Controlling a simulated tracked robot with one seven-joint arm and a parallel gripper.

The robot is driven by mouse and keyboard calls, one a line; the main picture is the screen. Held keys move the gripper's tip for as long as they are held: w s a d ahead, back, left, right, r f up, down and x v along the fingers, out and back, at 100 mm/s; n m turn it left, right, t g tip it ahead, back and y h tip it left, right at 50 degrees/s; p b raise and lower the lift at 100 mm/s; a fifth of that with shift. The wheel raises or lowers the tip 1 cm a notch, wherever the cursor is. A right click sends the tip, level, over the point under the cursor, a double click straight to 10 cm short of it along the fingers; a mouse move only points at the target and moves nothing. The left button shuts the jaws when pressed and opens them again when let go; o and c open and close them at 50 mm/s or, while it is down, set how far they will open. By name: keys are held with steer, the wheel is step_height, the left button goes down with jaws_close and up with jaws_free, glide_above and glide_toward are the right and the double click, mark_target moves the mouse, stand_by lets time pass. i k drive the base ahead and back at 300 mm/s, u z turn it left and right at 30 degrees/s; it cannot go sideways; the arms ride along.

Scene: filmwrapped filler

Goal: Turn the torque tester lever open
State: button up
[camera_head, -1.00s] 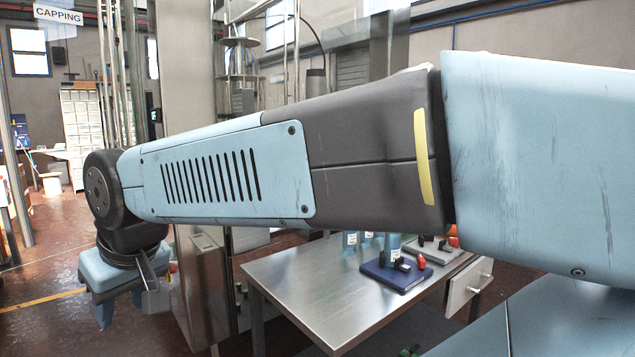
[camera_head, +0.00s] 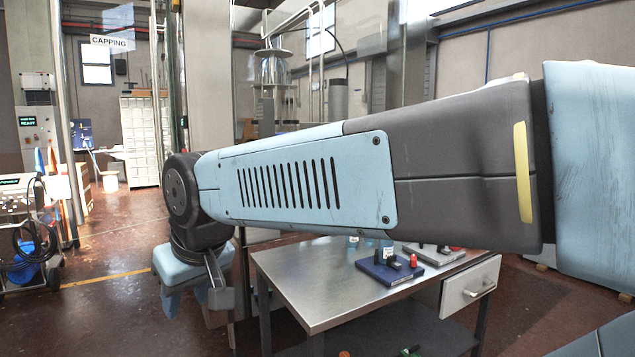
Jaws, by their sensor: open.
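My gripper (camera_head: 192,298) hangs pointing down at the left end of my arm, left of the steel table. On the table lies a dark blue base (camera_head: 388,271) with small black parts and a red-topped piece (camera_head: 413,261). A similar grey base (camera_head: 437,256) with black and red parts sits behind it to the right, partly hidden by my arm. I cannot tell whether either of these is the torque tester, and I cannot make out its lever.
The steel table (camera_head: 315,293) has a bare left half and a drawer front (camera_head: 468,289) at the right. My arm hides its back edge. A wheeled machine (camera_head: 25,215) with cables stands at far left. Red-brown floor (camera_head: 110,300) is open left of my gripper.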

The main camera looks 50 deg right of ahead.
mark_target(414, 263)
steer(key=z, duration=1.45)
steer(key=i, duration=0.8)
steer(key=z, duration=0.25)
